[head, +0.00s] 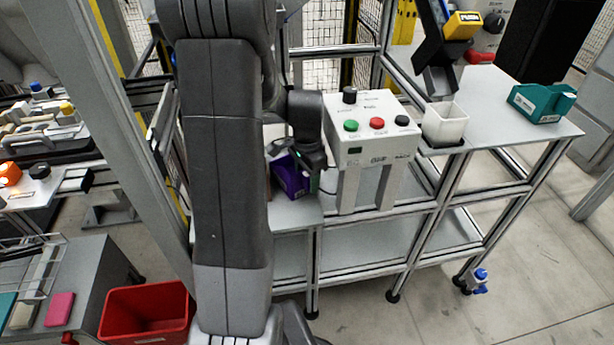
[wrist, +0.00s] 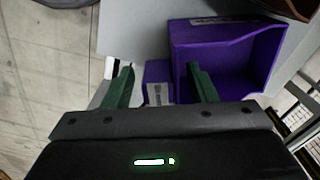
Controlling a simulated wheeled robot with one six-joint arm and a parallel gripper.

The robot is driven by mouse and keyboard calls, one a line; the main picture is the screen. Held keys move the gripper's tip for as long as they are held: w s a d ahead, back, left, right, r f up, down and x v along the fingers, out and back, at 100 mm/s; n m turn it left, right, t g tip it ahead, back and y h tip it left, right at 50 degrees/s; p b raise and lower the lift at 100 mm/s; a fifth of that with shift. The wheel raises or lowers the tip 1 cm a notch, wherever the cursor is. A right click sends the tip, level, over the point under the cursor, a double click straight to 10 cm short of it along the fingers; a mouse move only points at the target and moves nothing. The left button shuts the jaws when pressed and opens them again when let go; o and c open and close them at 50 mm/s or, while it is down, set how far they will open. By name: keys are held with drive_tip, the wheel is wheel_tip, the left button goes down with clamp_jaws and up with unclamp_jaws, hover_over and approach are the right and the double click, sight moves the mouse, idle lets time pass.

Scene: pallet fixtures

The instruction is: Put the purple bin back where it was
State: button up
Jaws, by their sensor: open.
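The purple bin (head: 291,177) stands on the left part of the grey bench top, partly hidden by my arm and gripper in the head view. In the wrist view the purple bin (wrist: 225,60) is seen from above, open and empty inside, with a pale label on its front. My gripper (wrist: 160,82) is open, with green fingers on either side of the bin's front part. The right finger overlaps the bin's inside in the picture and the left finger is over the bench, outside the bin. I cannot tell whether the fingers touch it.
A control box (head: 372,135) with coloured buttons stands on legs right of the bin. A white container (head: 445,122) and a teal bin (head: 542,102) sit further right on the bench. A red crate (head: 147,315) is on the floor at lower left.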

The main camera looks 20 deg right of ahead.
wheel_tip(320, 180, up, 12)
drive_tip(key=p, duration=0.1)
drive_tip(key=shift+r+p, duration=0.15)
drive_tip(key=shift+p, duration=0.2)
